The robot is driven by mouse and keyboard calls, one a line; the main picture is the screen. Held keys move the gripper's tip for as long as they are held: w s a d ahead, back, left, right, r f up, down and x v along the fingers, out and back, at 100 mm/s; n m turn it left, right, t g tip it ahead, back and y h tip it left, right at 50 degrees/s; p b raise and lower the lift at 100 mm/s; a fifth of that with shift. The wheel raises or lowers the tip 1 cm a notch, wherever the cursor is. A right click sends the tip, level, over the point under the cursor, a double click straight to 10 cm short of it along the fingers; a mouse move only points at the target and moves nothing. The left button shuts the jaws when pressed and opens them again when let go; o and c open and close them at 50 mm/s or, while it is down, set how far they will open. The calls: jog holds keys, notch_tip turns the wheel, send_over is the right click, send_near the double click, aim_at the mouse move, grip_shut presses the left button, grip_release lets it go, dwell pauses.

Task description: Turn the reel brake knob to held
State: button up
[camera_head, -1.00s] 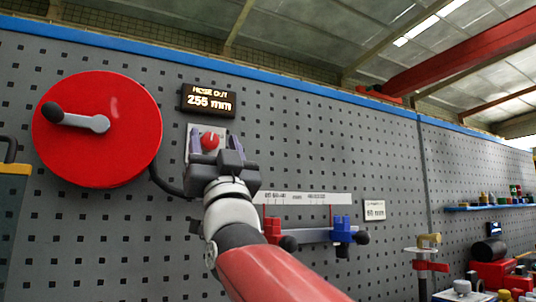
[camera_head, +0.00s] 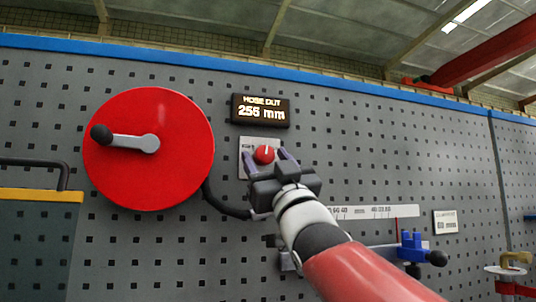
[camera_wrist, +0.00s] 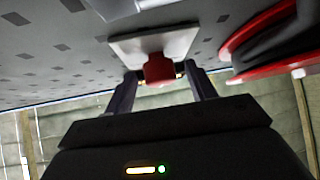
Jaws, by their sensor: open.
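The reel brake knob (camera_head: 264,155) is a small red round knob with a pale pointer mark, on a light plate (camera_head: 245,160) fixed to the pegboard. In the wrist view the red knob (camera_wrist: 159,70) lies ahead, between the fingertips. My gripper (camera_head: 269,163) is open, with one finger on each side of the knob. I cannot tell if either finger touches it. The red hose reel (camera_head: 180,175) with its grey crank and black handle is to the left. The display (camera_head: 261,111) above the knob reads about 256 mm.
A black hose (camera_head: 225,208) curves from the reel beneath the knob plate. A ruler scale (camera_head: 375,212) and a blue clamp (camera_head: 413,247) are at lower right. A yellow-edged cabinet (camera_head: 40,196) with a dark handle stands at left.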

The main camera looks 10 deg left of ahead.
jog(key=shift+c, duration=0.4)
jog(key=c, duration=0.9)
jog(key=shift+f+m+t+b, duration=0.1)
jog(key=shift+m+t+b, duration=0.3)
jog(key=shift+m+b, duration=0.2)
jog(key=shift+m+t+h+b, duration=0.3)
jog(key=shift+m+h, duration=0.2)
jog(key=shift+h, duration=0.1)
jog(key=shift+a+m+t+h+b, duration=0.15)
jog(key=shift+m+t+h+b, duration=0.5)
jog(key=shift+m+h, duration=0.45)
jog(key=m+t+h, duration=0.1)
jog(key=m, duration=0.1)
jog(key=m+h+p, duration=0.1)
jog(key=m+h, duration=0.1)
jog(key=m+t+h, duration=0.1)
jog(key=m+h, duration=0.1)
jog(key=shift+s+a+r+t+p, duration=0.1)
jog(key=shift+a+r+t+p, duration=0.05)
jog(key=shift+r+t+p, duration=0.2)
jog(key=shift+f+m+t+h+p, duration=0.15)
jog(key=shift+m+h+p, duration=0.2)
jog(key=shift+m+h, duration=1.2)
jog(key=shift+m+t+h+p, duration=0.15)
jog(key=shift+m+h+p, duration=0.2)
jog(key=shift+m+h, duration=1.15)
jog(key=shift+s+m+h, duration=0.1)
jog(key=shift+m+h, duration=0.15)
jog(key=shift+m, duration=0.2)
